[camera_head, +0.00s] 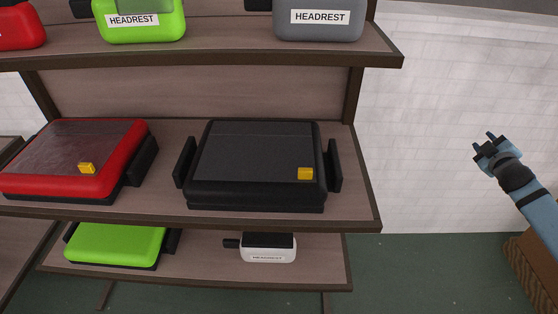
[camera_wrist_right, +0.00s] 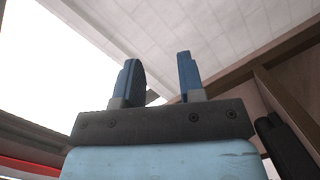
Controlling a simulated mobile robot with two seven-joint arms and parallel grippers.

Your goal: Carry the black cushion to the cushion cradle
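The black cushion (camera_head: 256,150) lies on the middle shelf in the head view, with upright black pads at its left and right sides and a small yellow block (camera_head: 305,173) on its front right corner. My right gripper (camera_head: 482,142) is raised well to the right of the shelf, clear of the cushion. In the right wrist view its two fingers (camera_wrist_right: 160,80) stand apart with nothing between them. My left gripper is not in view. I see nothing that I can make out as the cushion cradle.
A red cushion (camera_head: 75,158) lies left of the black one on the same shelf (camera_head: 358,208). Headrests in green (camera_head: 140,28) and grey (camera_head: 318,28) stand above. A green cushion (camera_head: 115,243) and a white headrest (camera_head: 268,248) are below. Free room lies right of the shelves.

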